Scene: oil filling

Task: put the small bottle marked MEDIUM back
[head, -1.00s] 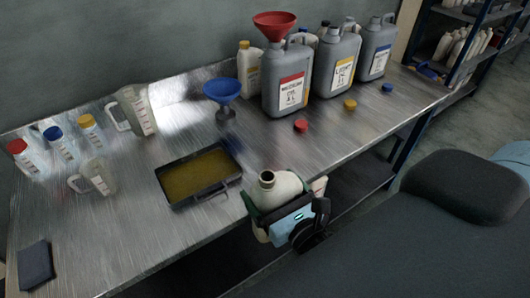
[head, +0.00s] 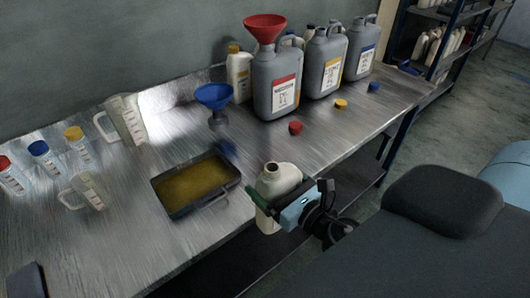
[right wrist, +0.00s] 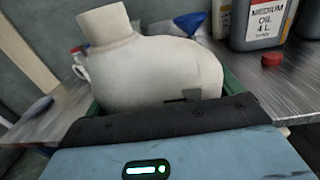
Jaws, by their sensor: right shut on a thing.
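My right gripper (head: 283,200) is shut around a white plastic bottle (head: 278,178) with an open, uncapped neck. The bottle is held roughly upright at the front edge of the metal bench, right of the oil tray. In the right wrist view the bottle (right wrist: 150,72) fills the jaws; its marking is hidden, so I cannot tell its grade. A grey canister with a red label (head: 284,94) stands behind; the wrist view shows it reading MEDIUM OIL 4 L (right wrist: 262,22). A red cap (head: 295,128) lies in front of it. My left gripper is out of view.
A tray of yellow oil (head: 229,187) and a blue funnel (head: 214,95) are left of the bottle. Two more canisters (head: 323,62) (head: 359,50) stand right of the red-labelled one. Jugs (head: 128,120) and capped bottles (head: 42,157) are at left. The right bench front is clear.

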